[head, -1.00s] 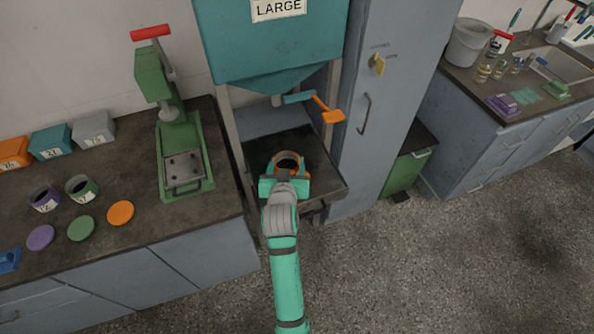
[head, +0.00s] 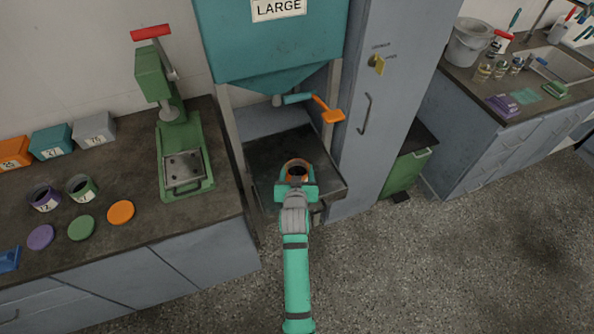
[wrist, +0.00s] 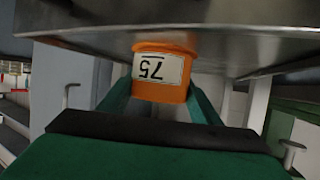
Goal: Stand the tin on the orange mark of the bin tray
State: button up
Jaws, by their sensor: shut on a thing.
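The orange tin (head: 288,174) is upright in the head view, its open top showing a dark inside. My gripper (head: 296,183) is shut on it from the near side. In the wrist view the tin (wrist: 160,90) sits between the teal fingers, its white label reading 75 upside down. The bin tray (head: 265,165) is the dark metal tray under the teal hopper. The tin is over or in front of the tray's near edge; I cannot tell if they touch. The tray's metal edge (wrist: 70,38) crosses the top of the wrist view. I see no orange mark on the tray.
The teal hopper (head: 270,55) hangs above the tray, with an orange-ended lever (head: 331,114) at its outlet. A grey cabinet (head: 372,150) stands close on the right. A green press (head: 182,160) stands on the left counter. Floor in front is clear.

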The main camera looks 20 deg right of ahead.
jog(key=shift+f, duration=0.1)
jog(key=o, duration=1.1)
